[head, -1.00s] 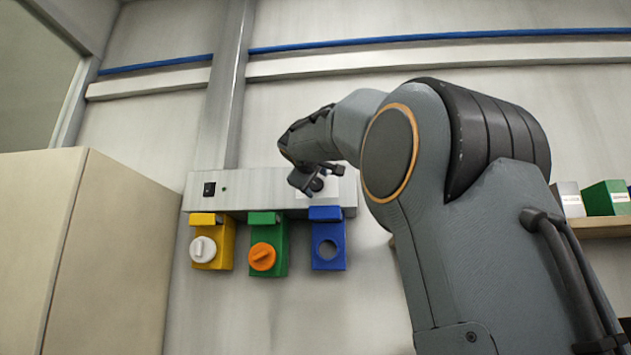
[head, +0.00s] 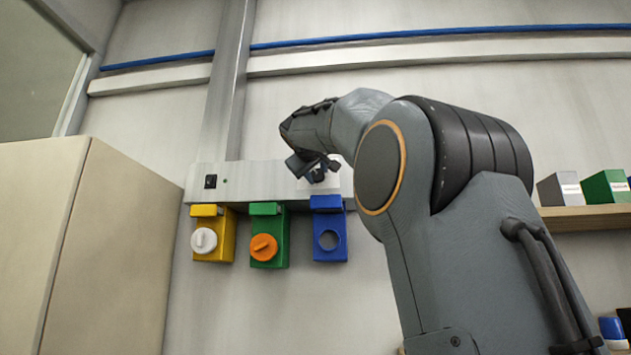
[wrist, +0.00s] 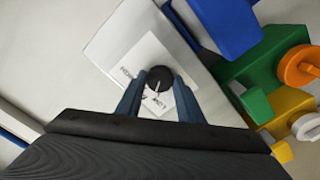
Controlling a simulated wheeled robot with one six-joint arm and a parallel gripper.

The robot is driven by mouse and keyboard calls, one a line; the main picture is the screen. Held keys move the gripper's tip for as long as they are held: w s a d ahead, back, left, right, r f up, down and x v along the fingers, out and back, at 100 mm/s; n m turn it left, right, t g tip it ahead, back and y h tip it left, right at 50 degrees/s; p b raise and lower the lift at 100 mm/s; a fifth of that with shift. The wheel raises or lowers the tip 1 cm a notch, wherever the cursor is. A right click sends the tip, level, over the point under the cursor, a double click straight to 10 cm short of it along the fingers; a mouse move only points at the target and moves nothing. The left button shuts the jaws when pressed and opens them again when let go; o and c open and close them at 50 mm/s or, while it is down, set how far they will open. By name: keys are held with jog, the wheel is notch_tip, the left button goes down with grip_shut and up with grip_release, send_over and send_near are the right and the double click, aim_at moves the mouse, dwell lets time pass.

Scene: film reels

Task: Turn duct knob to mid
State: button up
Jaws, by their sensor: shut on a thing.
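The duct knob (wrist: 159,78) is round and black with a pale pointer line. It sits on a white label plate (wrist: 187,100) with printed words, partly covered and too small to read surely. My gripper (wrist: 157,84) is shut on the knob, one blue-grey finger on each side. The pointer line slants down toward the lower part of the label in the wrist view. In the head view my gripper (head: 318,172) is at the right part of the grey wall panel (head: 262,180), and hides the knob.
Below the panel hang a yellow box (head: 213,251) with a white knob, a green box (head: 270,229) with an orange knob, and a blue box (head: 328,217) with a round opening. A beige cabinet (head: 110,260) stands left. A shelf (head: 585,220) is at right.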

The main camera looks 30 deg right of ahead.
jog(key=m+b, duration=0.3)
jog(key=m, duration=0.2)
jog(key=shift+w+f, duration=0.1)
jog(key=shift+m+b, duration=0.3)
jog(key=shift+m, duration=0.1)
jog(key=o, duration=1.1)
jog(key=shift+c, duration=0.2)
jog(key=b+v, duration=0.3)
jog(key=v, duration=0.5)
